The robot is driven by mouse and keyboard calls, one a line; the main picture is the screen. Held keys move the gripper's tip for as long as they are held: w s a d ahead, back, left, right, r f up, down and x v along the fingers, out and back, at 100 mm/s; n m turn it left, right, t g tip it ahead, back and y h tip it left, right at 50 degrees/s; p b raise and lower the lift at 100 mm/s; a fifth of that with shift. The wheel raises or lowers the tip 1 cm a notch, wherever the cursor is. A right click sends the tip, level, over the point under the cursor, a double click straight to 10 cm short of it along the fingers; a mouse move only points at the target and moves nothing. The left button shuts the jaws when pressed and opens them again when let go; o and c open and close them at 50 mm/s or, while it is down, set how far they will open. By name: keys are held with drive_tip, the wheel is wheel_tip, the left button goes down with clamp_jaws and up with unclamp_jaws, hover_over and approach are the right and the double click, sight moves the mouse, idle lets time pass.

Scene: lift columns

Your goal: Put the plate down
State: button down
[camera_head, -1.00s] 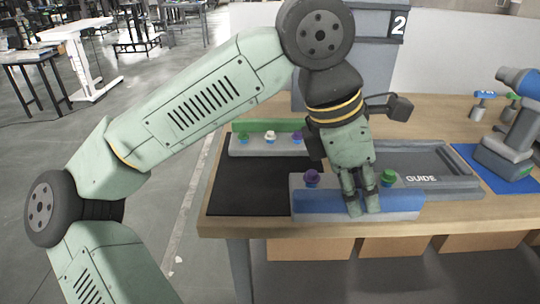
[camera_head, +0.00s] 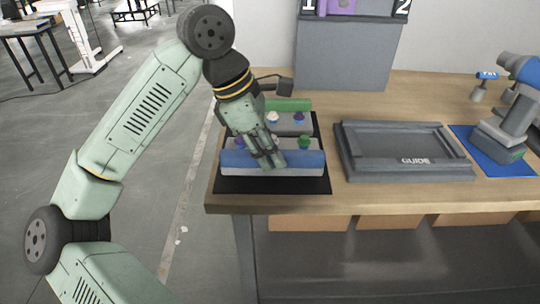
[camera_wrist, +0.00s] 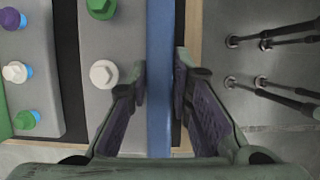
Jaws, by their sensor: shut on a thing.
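The plate (camera_head: 300,160) is a grey block with a blue front strip, carrying a purple bolt (camera_head: 239,141) and a green bolt (camera_head: 305,142). My gripper (camera_head: 268,163) is shut on its blue strip, near the middle. In the wrist view the two fingers (camera_wrist: 160,92) straddle the blue strip (camera_wrist: 160,40), with a white bolt (camera_wrist: 104,74) beside the left finger. The plate looks level over the front of the black mat (camera_head: 270,186). I cannot tell whether it touches the mat. My gripper hides part of its top.
A similar plate with a green strip (camera_head: 288,104) stands behind, on the mat's rear. The grey GUIDE tray (camera_head: 375,174) to the right is empty. A blue-and-grey drill (camera_head: 505,125) stands on a blue mat (camera_head: 478,155) farther right. The table's front edge (camera_head: 390,202) is close.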

wheel_tip(320, 180, down, 2)
drive_tip(key=shift+f+p, duration=0.1)
drive_tip(key=shift+p, duration=0.2)
drive_tip(key=shift+f+b, duration=0.3)
drive_tip(key=shift+b, duration=0.05)
drive_tip(key=c, duration=1.4)
unclamp_jaws()
drive_tip(key=shift+r, duration=0.1)
drive_tip(key=shift+c, duration=0.2)
drive_tip(key=shift+r+p, duration=0.2)
drive_tip(key=shift+p, duration=0.1)
drive_tip(key=b+v, duration=0.2)
drive_tip(key=v, duration=1)
